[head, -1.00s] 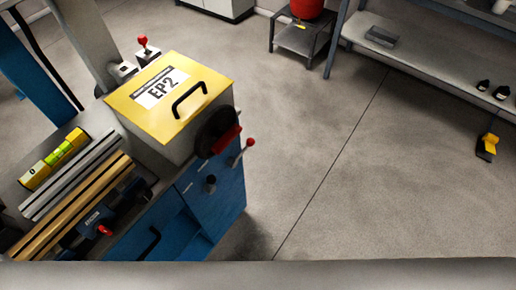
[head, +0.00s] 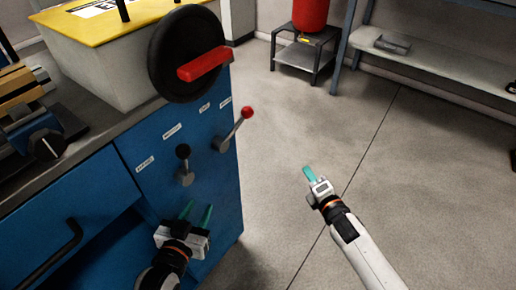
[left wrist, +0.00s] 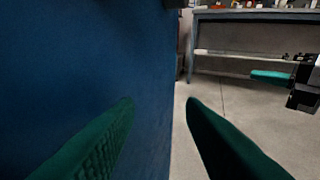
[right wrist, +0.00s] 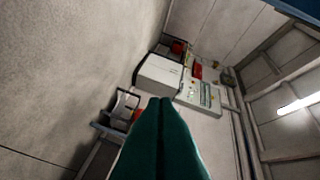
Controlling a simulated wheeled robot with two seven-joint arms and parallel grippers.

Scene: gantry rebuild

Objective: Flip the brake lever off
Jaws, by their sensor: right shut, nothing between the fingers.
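Two levers stick out of the blue cabinet (head: 150,195). One has a red knob (head: 247,112) and a shaft slanting up to the right. The other has a black knob (head: 182,151) and stands near upright. Their white labels are too small to read, so I cannot tell which is the brake lever. My left gripper (head: 198,213) is open and empty, below the black-knobbed lever and apart from it. In the left wrist view its fingers frame the cabinet's edge. My right gripper (head: 309,174) is shut and empty, over the floor right of the cabinet.
A black wheel with a red handle (head: 202,64) juts out above the levers. A drawer handle (head: 56,250) is at the lower left. A small stand (head: 303,54) with a red container and a grey bench (head: 440,66) stand behind. The floor between is clear.

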